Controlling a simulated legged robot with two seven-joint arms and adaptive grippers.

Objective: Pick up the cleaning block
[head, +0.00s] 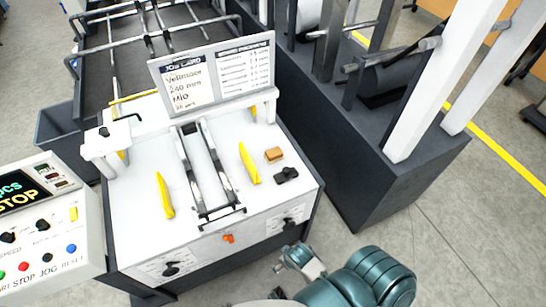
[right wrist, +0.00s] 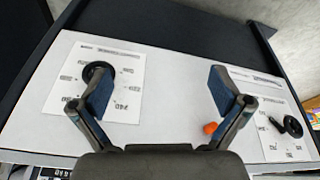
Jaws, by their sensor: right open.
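The cleaning block (head: 274,155), a small tan-orange block, lies on the white machine top in the head view, toward its right side. A small black clamp-like part (head: 286,175) lies just in front of it. My right gripper (head: 298,264) is low in front of the machine, below and apart from the block. In the right wrist view my right gripper (right wrist: 161,92) has its two fingers spread wide with nothing between them. That view faces the machine's front panel, and the block does not show there. My left gripper is not in view.
Yellow pieces (head: 165,196) and metal rails (head: 205,175) stand on the white top. A job card sign (head: 215,76) rises behind. The control panel (head: 40,225) is at left. The front panel has black knobs (right wrist: 292,126) and an orange knob (right wrist: 210,128).

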